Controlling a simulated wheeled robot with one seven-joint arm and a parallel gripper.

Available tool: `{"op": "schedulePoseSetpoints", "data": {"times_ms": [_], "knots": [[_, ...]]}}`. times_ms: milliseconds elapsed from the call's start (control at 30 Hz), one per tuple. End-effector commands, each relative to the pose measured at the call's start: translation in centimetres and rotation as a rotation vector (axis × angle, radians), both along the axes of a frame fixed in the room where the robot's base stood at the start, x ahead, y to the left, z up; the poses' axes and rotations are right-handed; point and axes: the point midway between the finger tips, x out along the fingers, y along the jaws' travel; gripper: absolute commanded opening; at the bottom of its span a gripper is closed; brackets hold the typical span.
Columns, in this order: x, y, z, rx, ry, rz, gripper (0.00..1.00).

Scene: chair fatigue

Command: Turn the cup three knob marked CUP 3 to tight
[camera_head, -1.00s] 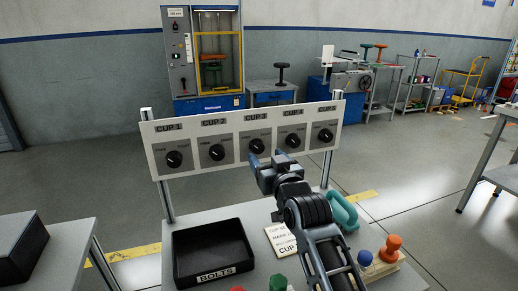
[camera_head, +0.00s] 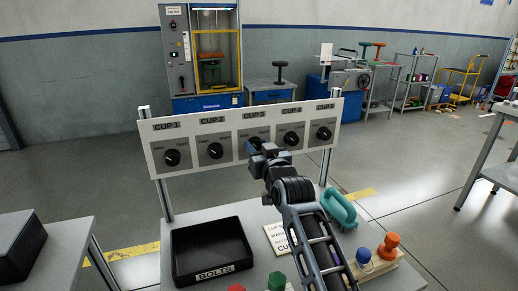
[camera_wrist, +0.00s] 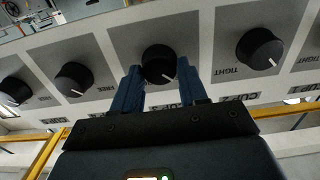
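The white panel (camera_head: 330,110) carries a row of black knobs labelled CUP 1 to CUP 5. The CUP 3 knob (camera_head: 256,138) is in the middle, partly hidden by my gripper (camera_head: 254,151) in the head view. In the upside-down wrist view, the CUP 3 knob (camera_wrist: 158,62) sits between the two blue fingertips of my gripper (camera_wrist: 158,80).
The CUP 2 knob (camera_head: 215,150) and CUP 4 knob (camera_head: 291,137) flank it closely. Below the panel, the bench holds a black BOLTS tray (camera_head: 180,273), a printed card (camera_head: 276,238), a teal handle (camera_head: 338,208) and an orange knob-topped piece (camera_head: 389,244).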

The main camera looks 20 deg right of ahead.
Motion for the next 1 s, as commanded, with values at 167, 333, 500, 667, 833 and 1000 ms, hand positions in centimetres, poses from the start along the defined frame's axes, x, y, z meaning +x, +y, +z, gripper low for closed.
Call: {"op": "schedulePoseSetpoints", "data": {"times_ms": [167,333,500,667,833,1000], "knots": [[-0.01,0.00,-0.01,0.000,0.000,0.000,0.24],[-0.02,0.00,-0.02,0.000,0.000,0.000,0.12],[-0.02,0.00,-0.01,0.014,0.000,0.000,0.12],[-0.02,0.00,0.02,0.068,0.000,0.000,0.12],[-0.02,-0.05,0.06,0.177,0.001,0.000,0.12],[-0.02,-0.05,0.05,0.328,0.002,0.001,0.12]]}}
